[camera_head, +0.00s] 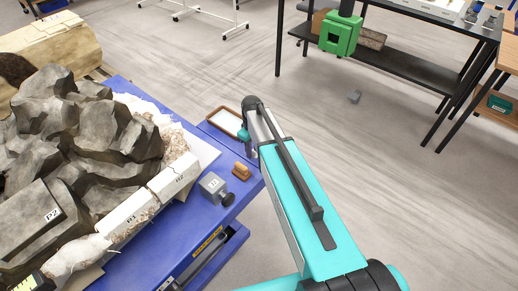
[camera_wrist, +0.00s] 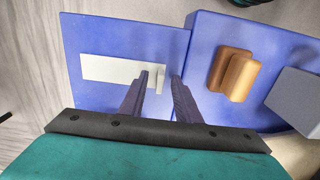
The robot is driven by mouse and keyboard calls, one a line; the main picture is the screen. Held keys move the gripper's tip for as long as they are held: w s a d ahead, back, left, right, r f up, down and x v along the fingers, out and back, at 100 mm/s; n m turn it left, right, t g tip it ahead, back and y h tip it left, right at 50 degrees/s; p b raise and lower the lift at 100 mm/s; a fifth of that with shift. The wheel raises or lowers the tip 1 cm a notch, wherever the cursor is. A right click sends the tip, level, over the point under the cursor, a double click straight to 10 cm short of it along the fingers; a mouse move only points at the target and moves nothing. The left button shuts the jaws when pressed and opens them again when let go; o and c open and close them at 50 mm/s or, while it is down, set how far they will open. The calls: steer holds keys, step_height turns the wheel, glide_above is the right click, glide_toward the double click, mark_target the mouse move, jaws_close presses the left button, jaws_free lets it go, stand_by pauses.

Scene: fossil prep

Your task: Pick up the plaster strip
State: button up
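The plaster strip (camera_wrist: 112,68) appears to be the long flat white piece on a blue panel in the wrist view. A small white raised tab (camera_wrist: 160,78) stands at its right end. My gripper (camera_wrist: 159,78) is open, with its two dark fingers apart. In the picture the tab lies between the fingertips, nearer the left one; I see no clear contact. In the head view my gripper (camera_head: 246,138) hangs by the blue cart's far right edge, and I cannot make out the strip there.
A brown wooden-handled block (camera_wrist: 234,74) and a grey block (camera_wrist: 297,98) stand right of my gripper. On the blue cart (camera_head: 190,228) are rocks (camera_head: 70,125) and white labelled blocks (camera_head: 175,176). A brown-rimmed white tray (camera_head: 225,121) lies close to my gripper.

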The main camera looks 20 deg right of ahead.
steer(key=shift+c, duration=0.2)
jaws_close()
steer(key=shift+r, duration=0.15)
stand_by(0.3)
steer(key=shift+r+b, duration=0.7)
steer(key=shift+r, duration=0.35)
steer(key=s+b, duration=0.1)
steer(key=s, duration=0.3)
steer(key=s+a+r+b, duration=0.1)
steer(key=s, duration=0.4)
steer(key=s+r+b, duration=0.1)
steer(key=s+b, duration=0.1)
steer(key=s, duration=0.2)
steer(key=shift+s+a+r, duration=0.2)
steer(key=shift+s+a, duration=0.05)
steer(key=shift+s, duration=0.1)
steer(key=shift+r+p, duration=0.2)
steer(key=shift+p, duration=0.85)
steer(key=shift+s+p, duration=0.25)
steer(key=shift+p, duration=0.5)
steer(key=s+p, duration=0.1)
steer(key=p, duration=0.3)
steer(key=shift+s+a+r, duration=0.1)
